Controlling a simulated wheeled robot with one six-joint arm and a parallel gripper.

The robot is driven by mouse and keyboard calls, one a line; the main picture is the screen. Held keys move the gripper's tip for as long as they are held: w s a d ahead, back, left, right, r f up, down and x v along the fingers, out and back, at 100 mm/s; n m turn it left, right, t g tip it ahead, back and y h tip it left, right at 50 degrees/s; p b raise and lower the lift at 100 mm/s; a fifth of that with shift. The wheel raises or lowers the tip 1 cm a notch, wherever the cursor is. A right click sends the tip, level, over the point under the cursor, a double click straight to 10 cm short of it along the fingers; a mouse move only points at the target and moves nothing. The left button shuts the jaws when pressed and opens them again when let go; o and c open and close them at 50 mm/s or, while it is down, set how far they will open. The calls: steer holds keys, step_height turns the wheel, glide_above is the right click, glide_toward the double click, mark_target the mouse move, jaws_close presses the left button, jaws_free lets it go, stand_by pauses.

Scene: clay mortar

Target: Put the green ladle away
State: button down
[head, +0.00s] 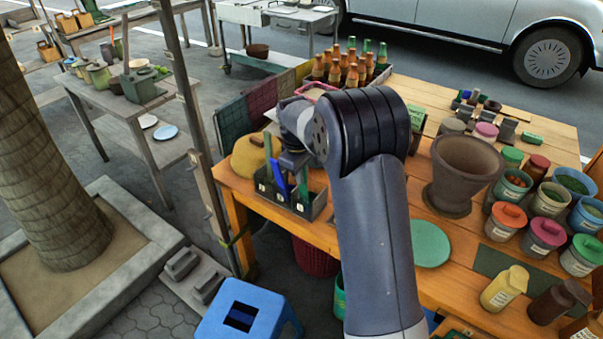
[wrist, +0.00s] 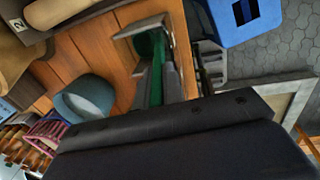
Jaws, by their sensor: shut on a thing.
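The green ladle shows in the wrist view (wrist: 157,82) as a green strip between the grey fingers of my gripper (wrist: 160,75). My gripper (head: 292,160) is shut on it. In the head view, my gripper is above a dark holder (head: 292,203) with several labelled compartments, at the left edge of the orange table. A green piece (head: 304,178) and a blue utensil (head: 281,180) show between gripper and holder. I cannot tell how deep the ladle's lower end is, or whether it touches the holder. My wrist hides part of it.
A clay mortar (head: 464,172) and several lidded jars stand on the right. A crate of bottles (head: 345,68) is behind my arm, and a yellow rounded object (head: 248,157) is beside the holder. A green disc (head: 430,243) lies in front. A blue stool (head: 240,311) stands below.

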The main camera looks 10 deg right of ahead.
steer(key=c, duration=1.5)
jaws_free()
steer(key=shift+o, duration=0.2)
steer(key=shift+r, duration=0.15)
step_height(320, 180, up, 10)
steer(key=s+a, duration=0.1)
steer(key=shift+r+b, duration=0.25)
steer(key=shift+b, duration=0.1)
steer(key=shift+s+a, duration=0.1)
